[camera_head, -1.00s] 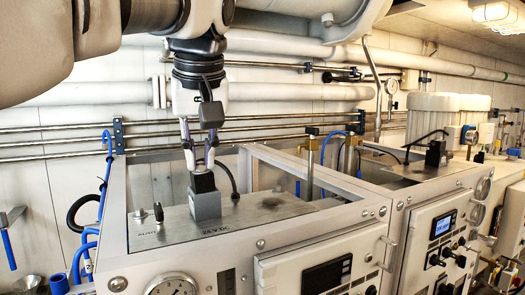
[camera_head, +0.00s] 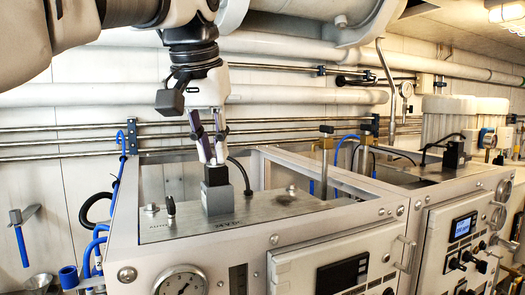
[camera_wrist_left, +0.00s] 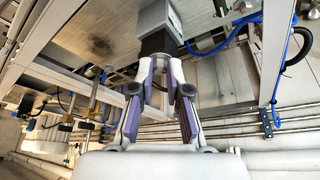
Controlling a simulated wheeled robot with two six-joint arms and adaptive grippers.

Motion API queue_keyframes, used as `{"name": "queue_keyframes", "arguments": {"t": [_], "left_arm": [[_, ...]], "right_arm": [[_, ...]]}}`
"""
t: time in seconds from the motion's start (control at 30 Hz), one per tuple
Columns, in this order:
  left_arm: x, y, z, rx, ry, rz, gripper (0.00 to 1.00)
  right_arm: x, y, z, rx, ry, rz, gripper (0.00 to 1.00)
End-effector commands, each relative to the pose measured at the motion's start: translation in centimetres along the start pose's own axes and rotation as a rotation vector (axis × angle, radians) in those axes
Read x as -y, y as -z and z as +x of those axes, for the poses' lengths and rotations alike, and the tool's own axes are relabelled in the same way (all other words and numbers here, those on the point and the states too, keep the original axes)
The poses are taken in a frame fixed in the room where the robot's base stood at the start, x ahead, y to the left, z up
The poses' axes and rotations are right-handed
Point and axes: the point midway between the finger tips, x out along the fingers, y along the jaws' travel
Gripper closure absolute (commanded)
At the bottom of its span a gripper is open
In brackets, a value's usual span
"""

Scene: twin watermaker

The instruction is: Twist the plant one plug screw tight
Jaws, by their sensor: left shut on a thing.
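The plant one plug is a black block (camera_head: 216,174) on top of a grey box-shaped socket (camera_head: 218,200), which stands upright on the metal top panel of the nearer unit. A black cable loops out behind it. My left gripper (camera_head: 212,160) comes down from above, with its fingers closed together at the top of the plug. In the left wrist view, the fingertips (camera_wrist_left: 158,64) meet at the black plug (camera_wrist_left: 157,42), with the grey socket (camera_wrist_left: 158,17) beyond. The screw itself is hidden between the fingertips. My right gripper is not in view.
A toggle switch (camera_head: 171,206) stands left of the socket on the panel. A raised metal frame (camera_head: 315,178) surrounds the panel top. A second unit with a similar black plug (camera_head: 454,154) stands at right. Pipes (camera_head: 300,97) run along the wall behind.

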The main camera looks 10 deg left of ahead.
Motion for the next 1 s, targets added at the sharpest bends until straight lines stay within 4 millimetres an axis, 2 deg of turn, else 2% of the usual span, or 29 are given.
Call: {"name": "queue_keyframes", "arguments": {"t": [0.27,0.7,1.0], "left_arm": [[0.3,0.1,-0.1,0.002,-0.096,0.242,1.00],[0.6,0.2,-0.2,0.003,-0.242,0.623,1.00],[0.7,0.2,0.0,0.004,-0.314,0.811,1.00]], "right_arm": [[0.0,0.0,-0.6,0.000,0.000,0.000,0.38],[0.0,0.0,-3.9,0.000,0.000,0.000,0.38],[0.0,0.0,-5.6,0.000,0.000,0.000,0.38]]}}
